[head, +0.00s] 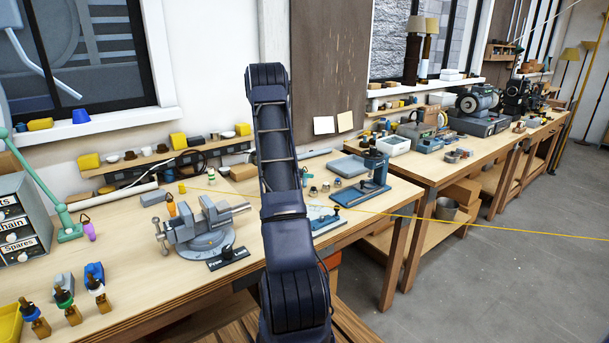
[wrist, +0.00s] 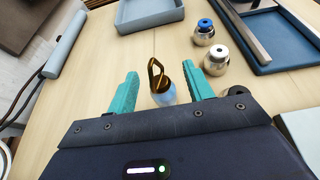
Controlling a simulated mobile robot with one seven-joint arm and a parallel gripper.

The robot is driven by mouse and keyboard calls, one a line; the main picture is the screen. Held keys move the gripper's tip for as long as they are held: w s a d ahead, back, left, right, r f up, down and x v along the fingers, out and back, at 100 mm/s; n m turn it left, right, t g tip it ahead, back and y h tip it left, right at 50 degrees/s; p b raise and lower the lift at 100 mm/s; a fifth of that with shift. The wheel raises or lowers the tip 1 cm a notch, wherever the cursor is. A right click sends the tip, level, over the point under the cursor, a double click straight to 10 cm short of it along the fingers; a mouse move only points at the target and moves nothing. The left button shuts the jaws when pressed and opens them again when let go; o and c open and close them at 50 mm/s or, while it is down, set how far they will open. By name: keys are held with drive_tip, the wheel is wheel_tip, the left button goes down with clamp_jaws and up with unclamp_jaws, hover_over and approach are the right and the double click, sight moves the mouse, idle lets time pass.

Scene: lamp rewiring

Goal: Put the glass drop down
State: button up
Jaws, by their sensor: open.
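A pale blue glass drop (wrist: 165,96) with a brass loop on top shows in the wrist view. My gripper (wrist: 160,80) has its two teal fingers spread, one on each side of the drop. A gap shows between the drop and each finger. The drop's lower end is hidden by my gripper's body, so I cannot tell how it meets the bench.
Two small brass pieces, with a blue top (wrist: 204,32) and a white top (wrist: 216,60), stand right of my gripper. A grey-blue tray (wrist: 124,21) lies beyond. A vise (head: 205,225) stands on the workbench (head: 130,270). Bare wood lies left of the drop.

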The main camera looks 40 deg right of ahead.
drive_tip(key=shift+a+r, duration=0.1)
drive_tip(key=shift+r, duration=0.1)
drive_tip(key=v, duration=1.2)
drive_tip(key=s+a+r+m+y, duration=0.5)
drive_tip(key=s+a+r+m, duration=0.5)
drive_tip(key=s+a+r, duration=0.6)
drive_tip(key=s+a+r+m+t+y, duration=0.2)
drive_tip(key=s+a+r+m+y, duration=0.1)
drive_tip(key=s+a, duration=0.7)
drive_tip(key=s+a+r+m+t+y, duration=0.2)
drive_tip(key=s+a+m+y, duration=0.3)
drive_tip(key=s+a, duration=0.6)
drive_tip(key=shift+s+r+t, duration=0.3)
drive_tip(key=shift+s+r, duration=0.05)
drive_tip(key=shift+s, duration=0.7)
drive_tip(key=shift+a, duration=0.1)
